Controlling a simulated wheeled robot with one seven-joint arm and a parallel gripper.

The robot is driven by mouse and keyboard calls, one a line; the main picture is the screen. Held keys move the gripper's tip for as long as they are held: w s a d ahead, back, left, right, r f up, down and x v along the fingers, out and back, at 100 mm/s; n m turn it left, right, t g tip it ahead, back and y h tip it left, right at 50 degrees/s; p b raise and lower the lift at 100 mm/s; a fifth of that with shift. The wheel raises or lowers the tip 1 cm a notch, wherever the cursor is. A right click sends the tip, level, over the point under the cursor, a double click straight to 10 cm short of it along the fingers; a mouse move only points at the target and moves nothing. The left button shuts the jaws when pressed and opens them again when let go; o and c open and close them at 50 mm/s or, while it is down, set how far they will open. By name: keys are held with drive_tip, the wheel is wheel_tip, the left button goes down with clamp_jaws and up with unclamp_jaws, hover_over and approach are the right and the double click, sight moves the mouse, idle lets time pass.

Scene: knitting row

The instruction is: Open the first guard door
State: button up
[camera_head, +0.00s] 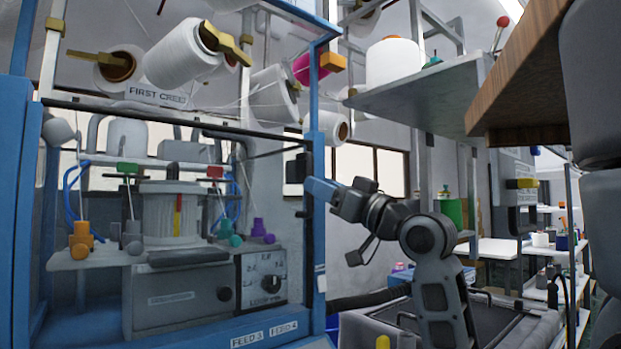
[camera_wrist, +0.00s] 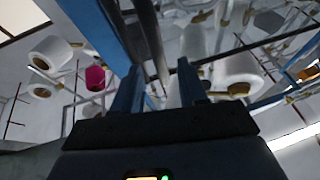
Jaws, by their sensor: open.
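The first guard door is a clear panel in a blue frame (camera_head: 313,235) across the front of the knitting machine. It appears shut, with its right edge upright beside my arm. A dark handle (camera_head: 296,170) sits near that right edge. My gripper (camera_head: 312,187) is at the door's right edge, very close to the handle. In the wrist view my gripper (camera_wrist: 158,85) has its two blue fingers apart. A dark bar (camera_wrist: 151,40) and a blue post (camera_wrist: 95,30) pass beyond them. I cannot tell whether the fingers touch the handle or straddle it.
White yarn cones (camera_head: 183,53) hang above. A grey shelf (camera_head: 425,95) and a wooden board (camera_head: 530,75) overhang my arm on the right. A dark-topped cart (camera_head: 490,325) stands below.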

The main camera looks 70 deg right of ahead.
drive_tip(key=shift+p+x, duration=0.35)
drive_tip(key=shift+x, duration=1.7)
drive_tip(key=shift+c, duration=0.2)
clamp_jaws()
